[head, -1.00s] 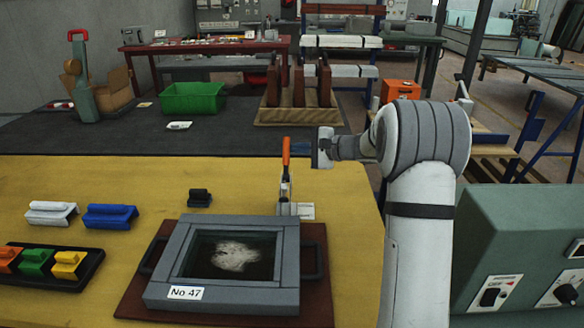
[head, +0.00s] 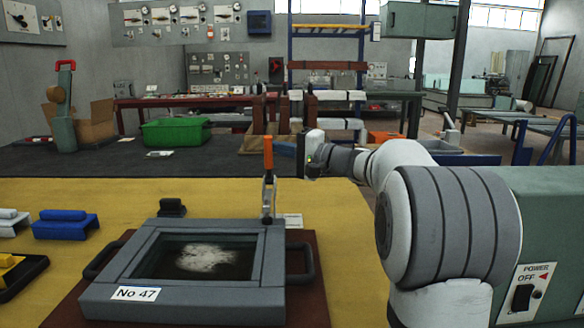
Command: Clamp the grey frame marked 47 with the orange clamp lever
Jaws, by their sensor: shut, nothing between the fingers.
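The grey frame (head: 108,296) marked No 47 lies flat on a dark red-brown base (head: 310,300) with dark handles at both sides. It surrounds a dark pane with a pale patch. The orange clamp lever (head: 268,153) stands upright at the frame's back right corner, above a metal clamp body (head: 268,196). My gripper (head: 290,149) is just right of the orange lever, pointing left, with its fingers shut and empty. The fingers are small and partly behind the lever; whether they touch it I cannot tell.
A blue block (head: 66,226), a white block (head: 10,222) and a dark tray (head: 22,278) with a yellow block are at left. A small black block (head: 172,208) stands behind the frame. A green bin (head: 176,131) is farther back.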

